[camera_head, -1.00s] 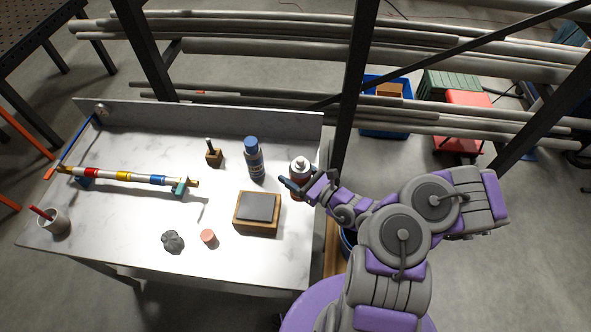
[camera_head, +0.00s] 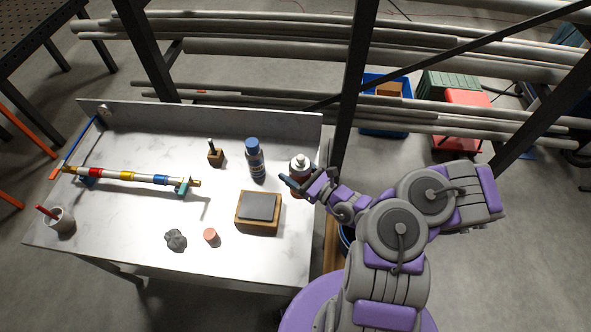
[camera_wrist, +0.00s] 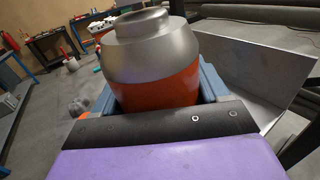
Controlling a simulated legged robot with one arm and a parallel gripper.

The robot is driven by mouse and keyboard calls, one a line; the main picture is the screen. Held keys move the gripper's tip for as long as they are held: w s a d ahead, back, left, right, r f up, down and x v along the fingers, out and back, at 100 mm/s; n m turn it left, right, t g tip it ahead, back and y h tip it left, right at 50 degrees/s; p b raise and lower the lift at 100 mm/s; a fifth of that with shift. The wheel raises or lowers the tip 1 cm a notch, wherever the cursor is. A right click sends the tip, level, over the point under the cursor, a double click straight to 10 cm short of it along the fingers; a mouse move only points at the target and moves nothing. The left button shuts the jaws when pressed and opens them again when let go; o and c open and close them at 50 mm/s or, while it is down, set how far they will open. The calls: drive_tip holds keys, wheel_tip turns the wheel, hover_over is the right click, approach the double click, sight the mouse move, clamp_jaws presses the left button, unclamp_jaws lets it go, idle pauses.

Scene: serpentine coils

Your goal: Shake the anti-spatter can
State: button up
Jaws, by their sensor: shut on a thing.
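A can with a silver shoulder and top and a red-orange body (camera_wrist: 158,88) fills the middle of the wrist view. In the head view the can (camera_head: 300,163) is upright or nearly so at the right end of the marble-topped table (camera_head: 110,240). My gripper (camera_head: 300,186) is shut on it from the near right side. The fingers cover much of its lower body, and its label is hidden. I cannot tell whether its base touches the table. A second can, dark blue with a blue cap (camera_head: 255,162), stands to its left, apart from my gripper.
A wooden block with a grey top (camera_head: 258,208) lies near my gripper. A pink cylinder (camera_head: 210,235), grey lump (camera_head: 176,240), striped rod (camera_head: 125,175), small wooden holder (camera_head: 215,156) and cup (camera_head: 62,220) are on the table. A dark rack post (camera_head: 352,90) rises just behind the table's right end.

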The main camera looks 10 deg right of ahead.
sight(295, 164)
wheel_tip(295, 164, up, 4)
drive_tip(key=shift+f+p, duration=0.15)
drive_tip(key=shift+p, duration=0.85)
wheel_tip(295, 164, down, 6)
drive_tip(key=b, duration=0.3)
drive_tip(key=shift+b, duration=0.4)
drive_tip(key=shift+r+p, duration=2.65)
drive_tip(key=shift+r, duration=0.5)
wheel_tip(295, 164, down, 6)
drive_tip(key=b, duration=0.4)
drive_tip(key=shift+f, duration=0.15)
drive_tip(key=shift+r, duration=0.2)
